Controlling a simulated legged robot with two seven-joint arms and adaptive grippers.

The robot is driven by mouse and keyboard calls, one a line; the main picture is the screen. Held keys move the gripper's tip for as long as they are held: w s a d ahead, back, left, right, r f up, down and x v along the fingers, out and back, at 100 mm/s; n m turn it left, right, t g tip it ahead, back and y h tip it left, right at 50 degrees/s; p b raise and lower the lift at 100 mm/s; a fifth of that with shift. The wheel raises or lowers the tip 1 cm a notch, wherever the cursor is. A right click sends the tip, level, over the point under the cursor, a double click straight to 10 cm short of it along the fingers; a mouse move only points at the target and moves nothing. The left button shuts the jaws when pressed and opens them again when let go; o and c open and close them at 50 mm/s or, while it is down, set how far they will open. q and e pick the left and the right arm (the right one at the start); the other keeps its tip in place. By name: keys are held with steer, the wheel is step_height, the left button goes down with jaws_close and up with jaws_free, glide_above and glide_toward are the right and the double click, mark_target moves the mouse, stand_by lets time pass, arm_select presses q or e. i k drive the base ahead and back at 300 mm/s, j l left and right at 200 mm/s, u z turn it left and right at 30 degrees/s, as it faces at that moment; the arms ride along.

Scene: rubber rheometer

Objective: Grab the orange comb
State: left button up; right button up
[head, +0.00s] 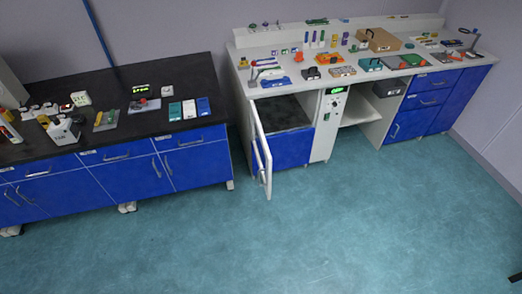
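I cannot pick out the orange comb for certain. A small orange item (327,59) lies on the white-topped bench, left of the cardboard box, too small to identify. A thin orange item (449,56) lies near the bench's right end. My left gripper is not in view. A small dark shape (516,277) cuts in at the lower right edge; I cannot tell what it is. No gripper is recognisable near any orange item.
The white-topped bench (270,88) carries several crowded small items and a cardboard box (378,40). A white cabinet door (262,150) stands open into the room. A black-topped bench (130,85) with blue fronts stands at left. The teal floor (300,235) in front is clear.

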mark_target(334, 60)
steer(key=i+l+z, duration=0.85)
steer(key=i, duration=0.3)
steer(key=i+z, duration=0.35)
steer(key=i, duration=0.3)
